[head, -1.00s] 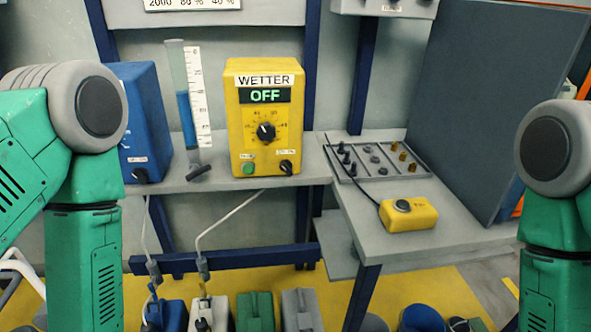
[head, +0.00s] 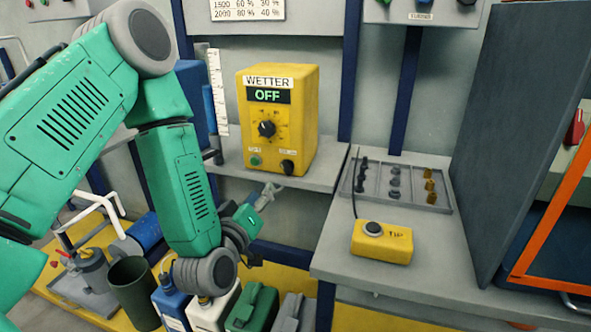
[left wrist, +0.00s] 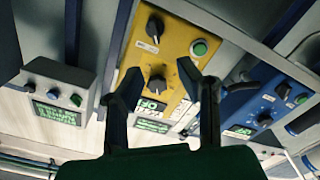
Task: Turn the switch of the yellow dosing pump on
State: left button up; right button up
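The yellow dosing pump (head: 300,120) stands on the grey shelf, labelled WETTER, with its display reading OFF. Its black switch (head: 288,167) is at the lower right of its front, with a green button (head: 255,161) to the left and a larger dial (head: 267,128) above. My left gripper (head: 268,196) is below and in front of the pump, under the switch and apart from it. In the left wrist view, the pump (left wrist: 178,38) appears inverted, with its switch (left wrist: 154,28) beyond the open, empty fingers (left wrist: 163,78). My right gripper is out of view.
A blue pump (left wrist: 255,98) stands beside the yellow one, largely hidden by my arm in the head view. The shelf edge lies just above my gripper. A grey tray (head: 405,203) and a yellow button box (head: 382,243) are on the right bench. Canisters stand below.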

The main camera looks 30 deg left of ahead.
pick_arm(q)
send_near(284, 167)
jog(key=w+a, duration=0.3)
jog(key=w, duration=0.1)
jog(key=w+d+b, duration=0.1)
jog(key=w, duration=0.3)
jog(key=shift+w+d, duration=0.25)
jog(key=shift+d, duration=0.15)
jog(key=shift+w+a+r, duration=0.1)
jog(key=shift+w+a, duration=0.1)
jog(key=shift+w, duration=0.05)
jog(key=shift+w+a+f, duration=0.15)
jog(key=shift+w+a, duration=0.05)
jog(key=shift+a, duration=0.2)
jog(key=shift+w+a+f, duration=0.15)
jog(key=shift+w+a, duration=0.1)
jog(key=shift+a, duration=0.2)
jog(key=shift+a+f, duration=0.1)
jog(key=shift+a, duration=0.25)
jog(key=shift+d, duration=0.55)
grip_shut()
jog(key=shift+s+d+r, duration=0.1)
jog(key=shift+d+r, duration=0.15)
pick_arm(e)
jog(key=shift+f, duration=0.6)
